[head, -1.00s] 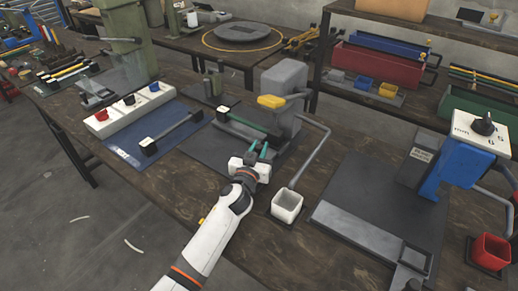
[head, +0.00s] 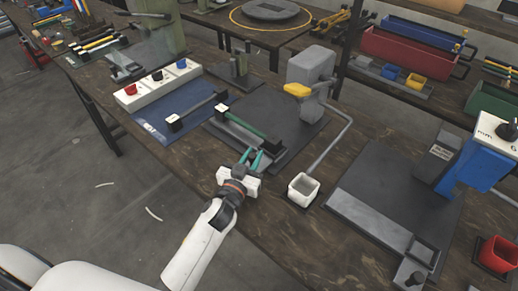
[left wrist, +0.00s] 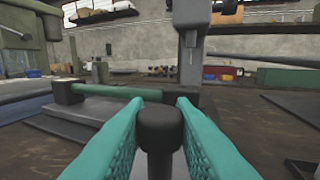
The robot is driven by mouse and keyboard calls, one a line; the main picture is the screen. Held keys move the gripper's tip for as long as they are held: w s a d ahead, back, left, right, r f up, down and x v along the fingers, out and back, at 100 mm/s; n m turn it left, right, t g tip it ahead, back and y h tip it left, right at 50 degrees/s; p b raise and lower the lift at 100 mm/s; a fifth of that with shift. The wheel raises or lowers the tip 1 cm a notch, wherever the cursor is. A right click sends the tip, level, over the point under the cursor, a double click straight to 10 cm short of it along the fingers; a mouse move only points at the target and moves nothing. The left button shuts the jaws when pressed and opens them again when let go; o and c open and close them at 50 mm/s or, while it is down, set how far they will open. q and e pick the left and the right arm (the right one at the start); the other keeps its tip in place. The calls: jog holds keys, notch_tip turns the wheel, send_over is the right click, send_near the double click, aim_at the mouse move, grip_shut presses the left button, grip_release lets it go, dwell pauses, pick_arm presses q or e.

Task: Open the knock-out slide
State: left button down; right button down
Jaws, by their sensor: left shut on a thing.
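The press (head: 310,75) with the yellow-handled lever (head: 297,90) stands on a dark base plate on the bench. A green bar (head: 243,127) with black end blocks lies across the front of its base. My left gripper (head: 251,158) is in front of that bar, near the bench's front edge. In the left wrist view its teal fingers are shut on a dark upright knob (left wrist: 160,130), on either side of it. A light grey surface shows just below the knob. The head view hides the knob behind the fingers. My right gripper is not in view.
A white cup (head: 303,190) stands right of my left gripper. A second press, blue (head: 468,165), stands at the right with a grey rail (head: 370,225) and a red cup (head: 497,254). A blue mat (head: 180,115) and a white switch box (head: 157,88) lie at the left.

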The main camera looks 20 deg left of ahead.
pick_arm(q)
jog(key=c, duration=1.3)
grip_release()
jog(key=s, duration=0.4)
jog(key=s+b, duration=0.1)
jog(key=s, duration=0.7)
jog(key=shift+a+b, duration=0.3)
jog(key=shift+a, duration=0.1)
